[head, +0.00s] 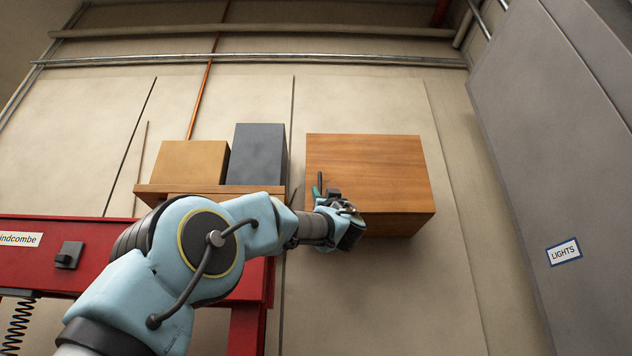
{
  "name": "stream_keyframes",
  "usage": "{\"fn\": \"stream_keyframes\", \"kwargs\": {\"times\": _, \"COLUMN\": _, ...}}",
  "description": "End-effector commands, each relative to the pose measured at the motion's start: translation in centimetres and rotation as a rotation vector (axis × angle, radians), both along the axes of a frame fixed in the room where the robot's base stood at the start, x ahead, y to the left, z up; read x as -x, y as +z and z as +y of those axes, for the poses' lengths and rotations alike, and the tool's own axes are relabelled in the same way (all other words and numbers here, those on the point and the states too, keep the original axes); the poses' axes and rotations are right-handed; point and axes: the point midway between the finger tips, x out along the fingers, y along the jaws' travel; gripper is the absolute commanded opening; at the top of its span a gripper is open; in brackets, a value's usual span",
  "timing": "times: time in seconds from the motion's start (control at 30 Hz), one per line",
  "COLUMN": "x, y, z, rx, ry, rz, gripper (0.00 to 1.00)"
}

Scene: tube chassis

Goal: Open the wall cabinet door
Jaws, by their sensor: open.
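The wall cabinet (385,175) is a wooden box fixed high on the back wall, right of the picture's middle. Its front looks closed flat, with no gap showing. A dark upright bar near its left edge (320,181) may be the handle or part of my gripper; I cannot tell which. My gripper (343,208) is in front of the cabinet's lower left corner, and its fingers are open. It hides that corner. I cannot tell whether the fingers touch the door or stand around a handle.
A wooden shelf (150,189) left of the cabinet bears a tan box (188,163) and a dark grey box (257,154). A red frame (90,263) stands at the lower left. A tall grey cabinet (550,160) labelled "LIGHTS" stands at the right. Bare wall lies below the wooden cabinet.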

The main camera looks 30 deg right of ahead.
Motion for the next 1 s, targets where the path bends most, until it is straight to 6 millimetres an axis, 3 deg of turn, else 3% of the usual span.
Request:
{"fn": "stream_keyframes", "kwargs": {"times": 0.1, "x": -1.7, "y": 2.3, "z": -0.4, "rx": 0.0, "ry": 0.0, "rz": 0.001, "gripper": 0.45}}
{"fn": "stream_keyframes", "kwargs": {"times": 0.4, "x": -4.4, "y": 4.8, "z": -1.1, "rx": -0.002, "ry": -0.001, "rz": 0.0, "gripper": 0.45}}
{"fn": "stream_keyframes", "kwargs": {"times": 0.87, "x": -5.0, "y": 5.1, "z": -1.3, "rx": -0.002, "ry": -0.001, "rz": -0.001, "gripper": 0.45}}
{"fn": "stream_keyframes", "kwargs": {"times": 1.0, "x": -5.0, "y": 5.1, "z": -1.3, "rx": -0.003, "ry": -0.001, "rz": -0.001, "gripper": 0.3}}
